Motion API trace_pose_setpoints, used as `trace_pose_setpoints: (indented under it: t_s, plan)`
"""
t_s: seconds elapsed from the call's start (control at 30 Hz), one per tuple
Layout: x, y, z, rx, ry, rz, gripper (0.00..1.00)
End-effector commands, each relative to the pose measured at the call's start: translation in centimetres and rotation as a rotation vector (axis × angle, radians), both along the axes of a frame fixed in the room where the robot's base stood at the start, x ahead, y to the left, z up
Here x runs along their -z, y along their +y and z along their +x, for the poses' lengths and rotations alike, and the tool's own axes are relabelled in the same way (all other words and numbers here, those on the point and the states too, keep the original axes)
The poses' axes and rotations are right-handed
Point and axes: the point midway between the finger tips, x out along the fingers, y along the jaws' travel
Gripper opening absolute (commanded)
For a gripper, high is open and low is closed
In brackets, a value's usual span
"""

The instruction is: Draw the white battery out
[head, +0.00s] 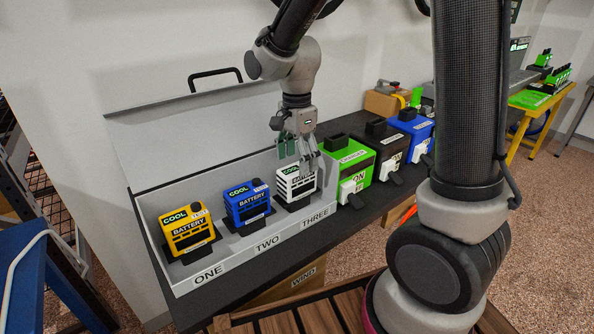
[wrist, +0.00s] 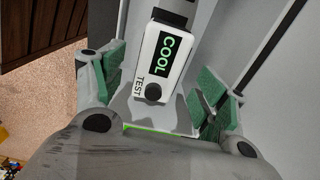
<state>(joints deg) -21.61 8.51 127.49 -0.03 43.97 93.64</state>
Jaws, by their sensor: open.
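The white battery (head: 296,187) stands upright in the right-hand slot of the grey box (head: 217,272), above the label THREE. In the wrist view the battery's white top (wrist: 163,62), with a COOL label and a dark round knob, lies between the two green-padded fingers of my gripper (wrist: 162,92). The fingers are spread, with a gap on each side of the battery. The battery's lower part is hidden in the wrist view.
A yellow battery (head: 187,229) and a blue battery (head: 247,205) stand in slots ONE and TWO. The box's raised lid (head: 190,130) stands behind.

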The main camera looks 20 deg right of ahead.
Motion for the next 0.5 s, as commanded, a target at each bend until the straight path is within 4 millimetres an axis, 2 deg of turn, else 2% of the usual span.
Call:
trace_pose_setpoints:
  t_s: [0.03, 0.2, 0.33, 0.5]
  plan:
    - [-1.3, 0.0, 0.1, 0.000, -0.006, 0.002, 0.73]
    - [-4.8, 0.0, 0.0, 0.000, -0.004, 0.001, 0.73]
    - [-6.5, 0.0, 0.0, 0.000, -0.002, 0.001, 0.73]
    - [-7.4, 0.0, 0.0, 0.000, 0.000, 0.000, 0.73]
